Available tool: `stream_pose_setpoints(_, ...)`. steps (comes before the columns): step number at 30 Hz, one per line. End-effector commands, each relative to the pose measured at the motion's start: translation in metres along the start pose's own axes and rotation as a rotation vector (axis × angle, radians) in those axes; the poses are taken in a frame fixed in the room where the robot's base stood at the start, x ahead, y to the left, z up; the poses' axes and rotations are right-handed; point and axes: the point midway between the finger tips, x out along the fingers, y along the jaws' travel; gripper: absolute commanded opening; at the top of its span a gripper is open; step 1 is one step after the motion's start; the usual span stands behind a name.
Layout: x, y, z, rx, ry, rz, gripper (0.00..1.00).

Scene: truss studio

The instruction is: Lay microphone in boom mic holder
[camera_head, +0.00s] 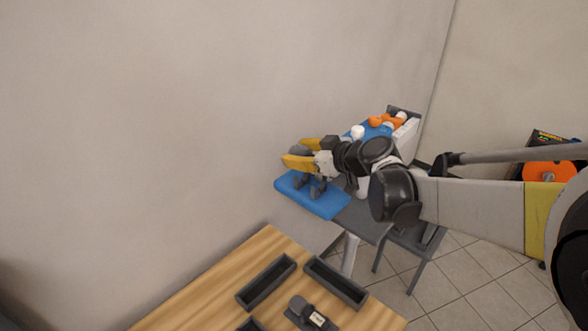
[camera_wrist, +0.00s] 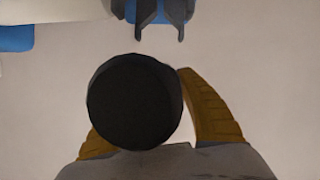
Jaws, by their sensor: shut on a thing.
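My gripper (camera_head: 295,151) has yellow fingers and is shut on the microphone, a dark grey piece (camera_head: 301,150) between the fingers. In the wrist view the microphone (camera_wrist: 135,102) shows as a round black end between the yellow fingers, hiding part of the left one. The boom mic holder appears to be the grey upright prongs (camera_head: 318,188) on a blue base (camera_head: 322,205). The gripper and microphone are above or just behind these prongs; contact cannot be told in the head view. In the wrist view the prongs (camera_wrist: 145,14) are at the top edge, apart from the black end in the picture.
A wooden table (camera_head: 215,290) in front bears dark trays (camera_head: 265,282) and a small labelled grey object (camera_head: 311,316). Behind my arm, a dark stand carries orange (camera_head: 376,122) and white pieces (camera_head: 357,132). A wall is close behind the holder. Tiled floor lies right.

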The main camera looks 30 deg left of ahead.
Motion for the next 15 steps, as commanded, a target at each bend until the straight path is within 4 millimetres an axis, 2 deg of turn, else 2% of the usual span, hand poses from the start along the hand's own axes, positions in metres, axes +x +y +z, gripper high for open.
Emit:
stream_pose_setpoints(1, 0.013, -0.002, 0.003, -0.001, 0.0, -0.002, 0.03)
stream_pose_setpoints(4, 0.028, -0.003, 0.005, 0.0, 0.0, -0.001, 0.03)
stream_pose_setpoints(10, 0.039, -0.004, 0.011, 0.0, 0.0, 0.0, 0.03)
stream_pose_setpoints(15, 0.049, -0.01, 0.035, 0.0, 0.0, 0.0, 0.03)
